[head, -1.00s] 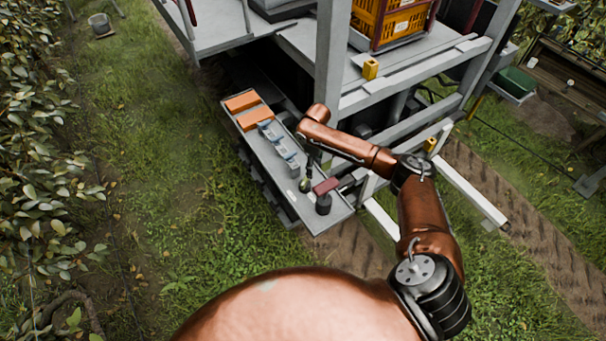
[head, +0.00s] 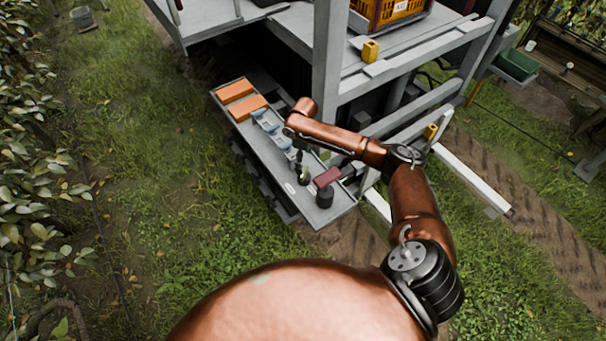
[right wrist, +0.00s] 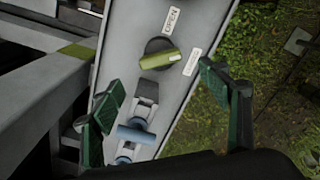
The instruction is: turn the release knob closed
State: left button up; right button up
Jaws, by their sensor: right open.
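The release knob (right wrist: 160,55) is a black round base with a green bar handle, set on a grey panel (right wrist: 122,50). In the right wrist view, the handle's right end points towards a white label (right wrist: 193,62) that is too small to read surely. Another label (right wrist: 171,18) reading OPEN lies beyond the knob. My right gripper (right wrist: 160,78) is open, its green-padded fingers on either side of the knob in the picture, not touching it. In the head view, my right gripper (head: 299,165) is small and dark over the panel. My left gripper is not in view.
Blue-topped levers (right wrist: 135,132) stand on the panel near the knob. In the head view, orange blocks (head: 235,92), a dark red box (head: 327,177) and a black cylinder (head: 325,196) are also on it. A grey post (head: 328,75) and frame rails rise beside the arm.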

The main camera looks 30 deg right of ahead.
aim_at(304, 171)
jog(key=shift+f, duration=0.45)
jog(key=shift+s+f, duration=0.1)
jog(key=shift+f, duration=0.15)
notch_tip(304, 171, down, 7)
jog(key=shift+f, duration=0.1)
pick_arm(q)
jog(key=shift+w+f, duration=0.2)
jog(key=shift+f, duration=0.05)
pick_arm(e)
jog(key=shift+c, duration=0.7)
jog(key=c, duration=1)
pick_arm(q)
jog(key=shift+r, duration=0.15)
